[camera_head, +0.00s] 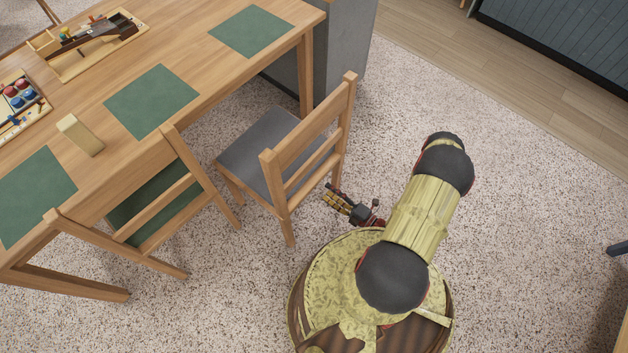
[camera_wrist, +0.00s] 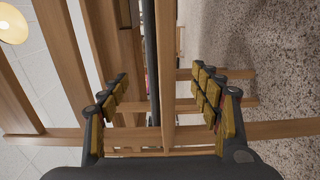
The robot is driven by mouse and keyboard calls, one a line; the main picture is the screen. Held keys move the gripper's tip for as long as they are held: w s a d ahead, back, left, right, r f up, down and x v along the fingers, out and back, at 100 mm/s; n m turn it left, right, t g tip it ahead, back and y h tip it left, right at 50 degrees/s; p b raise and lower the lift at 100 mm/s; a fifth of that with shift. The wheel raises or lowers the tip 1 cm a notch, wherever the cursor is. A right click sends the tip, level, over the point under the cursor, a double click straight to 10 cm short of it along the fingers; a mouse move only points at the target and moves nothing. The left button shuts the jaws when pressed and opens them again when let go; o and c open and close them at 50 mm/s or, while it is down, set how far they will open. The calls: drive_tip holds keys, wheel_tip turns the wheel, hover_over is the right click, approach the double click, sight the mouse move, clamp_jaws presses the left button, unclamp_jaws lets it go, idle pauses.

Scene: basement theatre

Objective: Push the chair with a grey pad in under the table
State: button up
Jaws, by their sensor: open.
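The chair with a grey pad (camera_head: 262,141) stands upright on the carpet beside the wooden table (camera_head: 205,62), pulled out so its seat is mostly clear of the tabletop. Its wooden backrest (camera_head: 310,130) faces my arm. My gripper (camera_head: 340,200) is low, just behind the chair's back legs. In the wrist view my gripper (camera_wrist: 160,110) is open, with the fingers spread on either side of upright and crossing wooden bars. These look like chair parts; I cannot tell whether the fingers touch them.
A second chair with a green pad (camera_head: 160,212) stands left of the grey one, close to the table. Green mats (camera_head: 150,100), a pale block (camera_head: 80,135) and game trays (camera_head: 95,45) lie on the table. A grey panel (camera_head: 345,50) stands behind.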

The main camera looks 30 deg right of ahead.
sight(317, 183)
drive_tip(key=b+x, duration=0.1)
drive_tip(key=x, duration=0.8)
drive_tip(key=shift+w, duration=0.3)
drive_tip(key=shift+c, duration=1)
clamp_jaws()
